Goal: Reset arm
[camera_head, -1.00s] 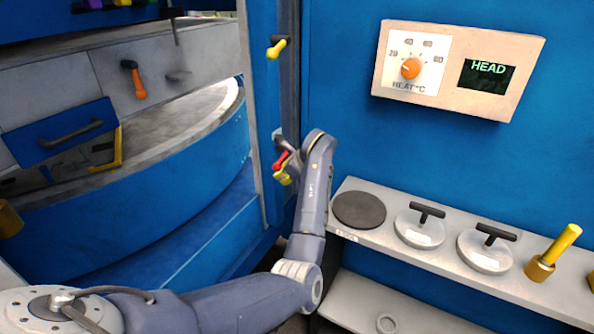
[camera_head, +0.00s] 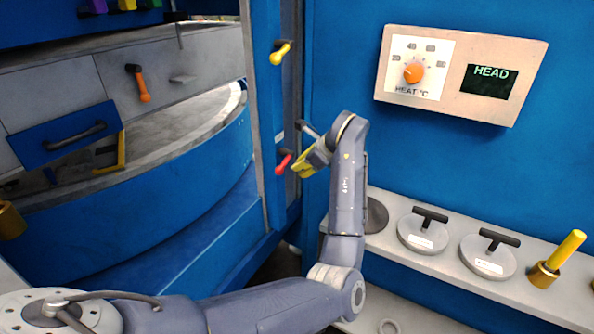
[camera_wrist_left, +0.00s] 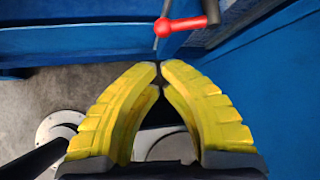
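My left arm comes in from the left in the head view and bends upward. Its yellow-fingered gripper (camera_head: 305,165) is beside the red-handled lever (camera_head: 283,164) on the blue post, just to its right. In the left wrist view the yellow fingers (camera_wrist_left: 159,72) curve in until their tips nearly meet, with nothing held between them. The red lever (camera_wrist_left: 185,25) shows beyond the fingertips, apart from them. My right gripper is not in view.
A heat panel with an orange dial (camera_head: 414,72) is on the blue wall. Below, a shelf (camera_head: 400,258) carries black-handled discs (camera_head: 423,232) and a yellow-handled tool (camera_head: 558,259). A yellow lever (camera_head: 280,53) is higher on the post. An orange-handled lever (camera_head: 139,84) is at left.

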